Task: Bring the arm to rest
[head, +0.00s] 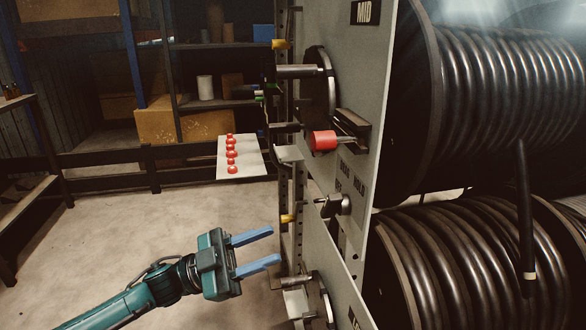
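My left arm comes in from the bottom left, and its gripper (262,249) is open. Its two blue fingers point right, apart from each other, with nothing between them. The fingers are close to the left edge of the machine panel (350,75); I cannot tell whether they touch anything. A red knob (323,140) on a lever sticks out of the panel above and right of the gripper. A small metal switch handle (333,206) sits on the panel below the red knob. My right gripper does not show.
Large reels of black hose (510,85) fill the right side. A pale plate with several red buttons (241,160) juts out left of the panel. A metal bracket (290,281) is just below the fingers. Shelving with boxes (167,128) stands behind. The floor (110,225) at left is clear.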

